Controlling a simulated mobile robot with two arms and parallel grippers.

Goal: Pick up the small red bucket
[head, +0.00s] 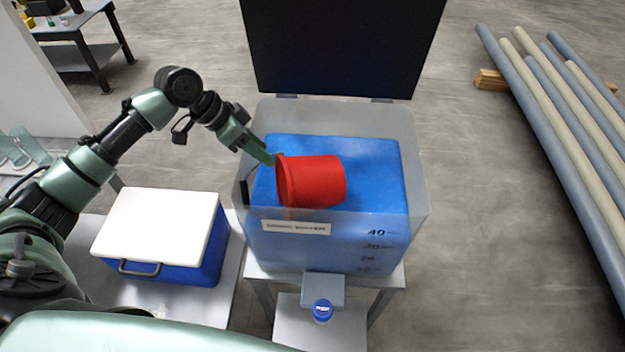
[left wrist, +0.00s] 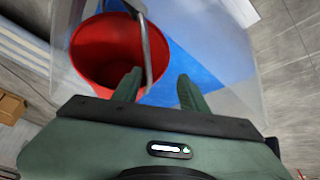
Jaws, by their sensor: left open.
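The small red bucket (head: 318,181) is tipped on its side over the blue liquid in the clear tank (head: 415,150). Its open mouth faces left, towards my left gripper (head: 266,158). In the left wrist view I look into the mouth of the bucket (left wrist: 105,52). Its grey handle (left wrist: 147,50) runs down to between the two green fingers of the left gripper (left wrist: 160,84). These fingers are apart, and I see no grip on the handle. One finger overlaps the bucket's rim in that view; I cannot tell if they touch. My right gripper is not in view.
The tank's dark lid (head: 343,45) stands open at the back. A blue cooler with a white lid (head: 160,222) stands to the left. A small blue-capped item (head: 322,309) is in front of the tank. Long pipes (head: 560,110) lie at the right. Floor between is clear.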

